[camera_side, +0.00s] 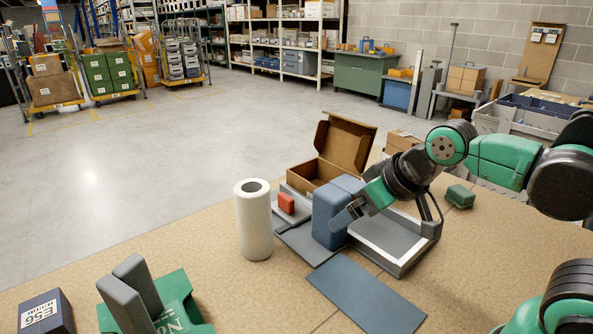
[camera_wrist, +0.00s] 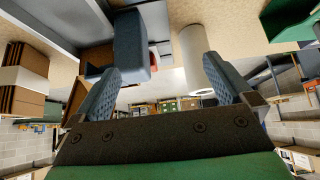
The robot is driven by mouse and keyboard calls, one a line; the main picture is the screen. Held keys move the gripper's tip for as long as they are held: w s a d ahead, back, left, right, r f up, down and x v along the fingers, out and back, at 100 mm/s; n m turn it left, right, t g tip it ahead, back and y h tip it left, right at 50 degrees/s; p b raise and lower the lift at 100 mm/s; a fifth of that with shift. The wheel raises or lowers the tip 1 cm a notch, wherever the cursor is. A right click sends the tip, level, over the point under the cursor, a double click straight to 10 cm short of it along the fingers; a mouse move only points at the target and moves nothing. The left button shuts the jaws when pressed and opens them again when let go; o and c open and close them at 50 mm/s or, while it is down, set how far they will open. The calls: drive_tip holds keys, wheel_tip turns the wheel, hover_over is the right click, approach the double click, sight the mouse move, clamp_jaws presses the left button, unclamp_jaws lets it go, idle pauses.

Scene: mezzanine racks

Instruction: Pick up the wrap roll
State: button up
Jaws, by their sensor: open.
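The wrap roll (camera_side: 254,222) is a white upright cylinder with a hollow top, standing on the tan table left of the blue-grey block. In the wrist view the wrap roll (camera_wrist: 194,50) shows beyond the right finger. My gripper (camera_side: 347,214) is beside the blue-grey block (camera_side: 331,218), to the right of the wrap roll and apart from it. In the wrist view my gripper (camera_wrist: 162,66) is open, with nothing between its fingers. The blue-grey block (camera_wrist: 129,45) shows near the left fingertip; I cannot tell if they touch.
A small red block (camera_side: 286,203) sits between the wrap roll and the blue-grey block. An open cardboard box (camera_side: 345,145) stands behind. A flat dark-blue panel (camera_side: 367,294) lies in front. A green holder (camera_side: 172,304) with grey slabs and a dark box (camera_side: 46,312) stand front left.

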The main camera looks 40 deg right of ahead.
wheel_tip(320, 180, up, 4)
drive_tip(key=m+g+y, duration=0.1)
drive_tip(key=m+y, duration=1)
drive_tip(key=m, duration=1.2)
hover_over(266, 185)
drive_tip(key=s+d, duration=0.2)
drive_tip(key=shift+m+y, duration=0.3)
drive_tip(key=shift+y, duration=0.3)
drive_tip(key=f, duration=0.5)
drive_tip(key=shift+w+d+f, duration=0.1)
drive_tip(key=shift+w+d, duration=0.05)
drive_tip(key=shift+w, duration=0.25)
drive_tip(key=shift+f+x, duration=0.2)
drive_tip(key=shift+x, duration=1.25)
drive_tip(key=shift+f+x, duration=0.15)
drive_tip(key=shift+x, duration=1.35)
drive_tip(key=shift+d, duration=0.15)
clamp_jaws()
